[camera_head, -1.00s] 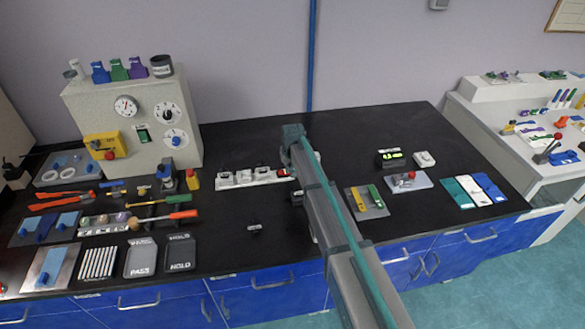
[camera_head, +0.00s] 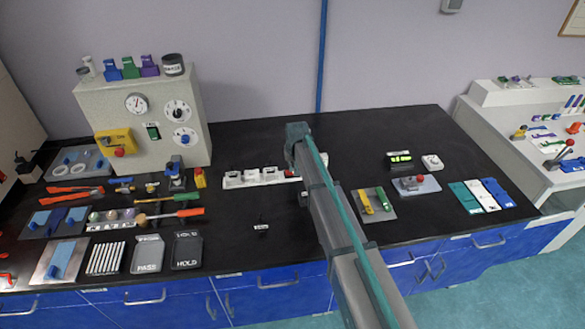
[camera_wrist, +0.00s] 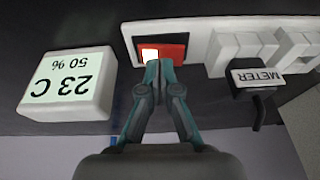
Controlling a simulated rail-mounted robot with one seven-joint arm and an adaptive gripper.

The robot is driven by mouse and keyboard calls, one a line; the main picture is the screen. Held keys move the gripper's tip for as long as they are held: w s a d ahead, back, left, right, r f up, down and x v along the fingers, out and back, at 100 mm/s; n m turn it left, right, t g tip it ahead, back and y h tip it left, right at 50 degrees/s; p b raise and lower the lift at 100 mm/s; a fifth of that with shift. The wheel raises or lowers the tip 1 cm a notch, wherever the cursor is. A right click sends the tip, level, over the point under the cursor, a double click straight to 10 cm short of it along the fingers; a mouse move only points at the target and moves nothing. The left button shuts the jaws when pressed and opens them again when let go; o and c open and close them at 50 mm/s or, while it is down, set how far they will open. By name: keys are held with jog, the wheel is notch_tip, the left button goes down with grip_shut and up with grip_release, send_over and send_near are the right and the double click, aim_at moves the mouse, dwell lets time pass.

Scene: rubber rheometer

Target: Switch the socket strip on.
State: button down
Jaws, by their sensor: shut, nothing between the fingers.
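The white socket strip (camera_head: 236,182) lies on the black bench, left of my arm in the head view. Its sockets show at upper right in the wrist view (camera_wrist: 199,35). Its red switch (camera_wrist: 175,50) sits in a dark frame at the strip's left end there, with a bright white patch on its left half. The switch also shows as a small red spot in the head view (camera_head: 289,173). My gripper (camera_wrist: 158,66) is shut and empty, its tips overlapping the switch's lower edge. I cannot tell whether they touch it. My arm hides the gripper in the head view.
A white display block reading 23 C (camera_wrist: 66,82) stands close left of the gripper in the wrist view. A black plug labelled METER (camera_wrist: 256,80), with a cable, is on the right beside the sockets.

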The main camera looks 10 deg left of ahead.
jog(key=w+d+b+v, duration=0.1)
jog(key=d+b+v, duration=0.1)
jog(key=v, duration=1.1)
jog(key=shift+w+b, duration=0.25)
jog(key=shift+b, duration=0.2)
